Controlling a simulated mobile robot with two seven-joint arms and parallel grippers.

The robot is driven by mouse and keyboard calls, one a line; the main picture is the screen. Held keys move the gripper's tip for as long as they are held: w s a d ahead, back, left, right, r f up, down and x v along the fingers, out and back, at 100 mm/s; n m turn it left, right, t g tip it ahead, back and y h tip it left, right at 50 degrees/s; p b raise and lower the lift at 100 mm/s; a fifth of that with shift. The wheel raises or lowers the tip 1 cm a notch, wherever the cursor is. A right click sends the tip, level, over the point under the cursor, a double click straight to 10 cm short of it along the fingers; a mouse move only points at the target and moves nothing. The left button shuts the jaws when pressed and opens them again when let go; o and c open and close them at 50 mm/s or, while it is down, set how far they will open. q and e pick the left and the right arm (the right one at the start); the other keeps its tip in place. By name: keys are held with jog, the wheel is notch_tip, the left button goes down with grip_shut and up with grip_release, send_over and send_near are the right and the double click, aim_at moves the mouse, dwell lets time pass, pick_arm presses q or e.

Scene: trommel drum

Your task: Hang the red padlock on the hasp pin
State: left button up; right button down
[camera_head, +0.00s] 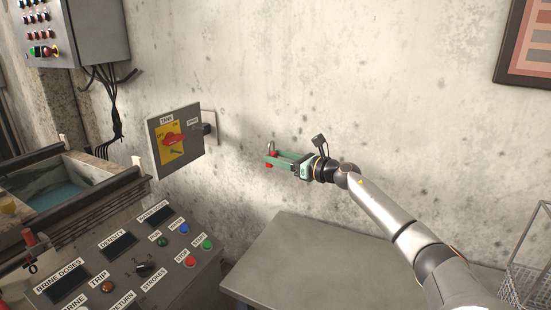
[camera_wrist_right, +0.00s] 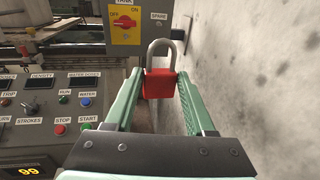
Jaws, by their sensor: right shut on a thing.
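The red padlock (camera_wrist_right: 160,84) with a grey shackle is between the green fingers of my right gripper (camera_wrist_right: 158,98), which is shut on its body. The shackle points up. In the head view the padlock (camera_head: 270,160) shows small at the tips of my right gripper (camera_head: 275,160), in front of the wall and right of the grey switch box (camera_head: 154,150). The hasp pin (camera_head: 177,152) seems to be the small rod below the red switch handle (camera_head: 172,139) on the yellow plate. The padlock is apart from it. My left gripper is not in view.
A grey control desk (camera_head: 130,240) with buttons and displays stands below the switch box. A bare grey table (camera_head: 300,262) lies under my right arm. A small socket box (camera_head: 209,127) is on the wall beside the switch box. A wire basket (camera_head: 530,260) is at the right edge.

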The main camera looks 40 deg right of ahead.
jog(key=shift+s+d+b, duration=0.25)
jog(key=shift+s+b, duration=0.1)
jog(key=shift+s, duration=0.3)
jog(key=shift+s+d+b, duration=0.25)
jog(key=shift+s+b, duration=0.05)
jog(key=shift+s, duration=0.35)
jog(key=shift+s+r, duration=0.1)
jog(key=shift+s, duration=0.15)
jog(key=shift+s+d+f+b, duration=0.25)
jog(key=shift+s+b, duration=0.15)
jog(key=shift+b, duration=0.1)
jog(key=b, duration=0.2)
send_near(275, 156)
jog(key=shift+s+d+f, duration=0.1)
jog(key=shift+s+d, duration=0.05)
jog(key=shift+d, duration=0.6)
dwell(0.4)
